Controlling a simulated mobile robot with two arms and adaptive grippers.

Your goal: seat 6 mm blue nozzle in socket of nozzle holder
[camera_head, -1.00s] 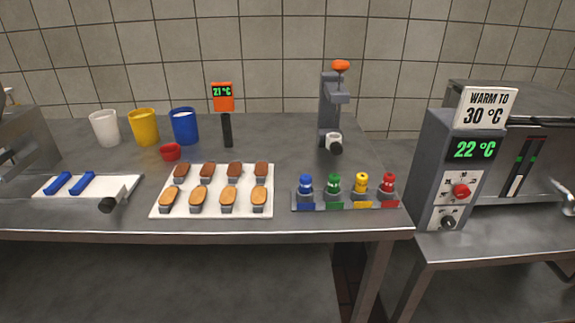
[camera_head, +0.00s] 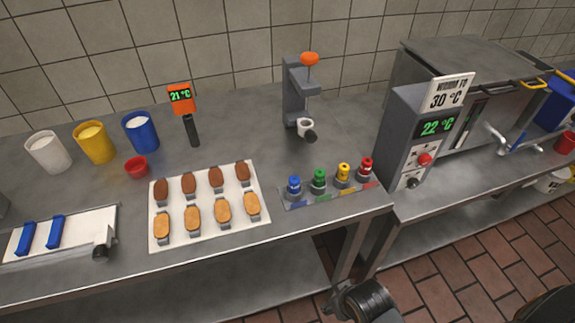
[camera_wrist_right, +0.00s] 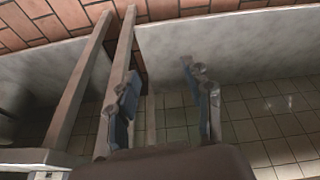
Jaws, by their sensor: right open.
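The blue nozzle (camera_head: 294,185) stands upright at the left end of a grey rack (camera_head: 322,200) with colour labels, near the front edge of the table. A grey upright stand (camera_head: 292,85) with an orange knob stands behind the rack. A white ring with a dark handle (camera_head: 305,127) sits low on it and looks like the nozzle holder; its socket is too small to read. My right gripper (camera_wrist_right: 163,92) is open and empty in the right wrist view, with floor and table legs beyond it. My left gripper is not in view.
Green (camera_head: 319,178), yellow (camera_head: 343,172) and red (camera_head: 366,166) nozzles share the rack. A white tray of small cakes (camera_head: 206,212) lies to its left. A grey control box (camera_head: 408,135) stands right. The table between rack and stand is clear.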

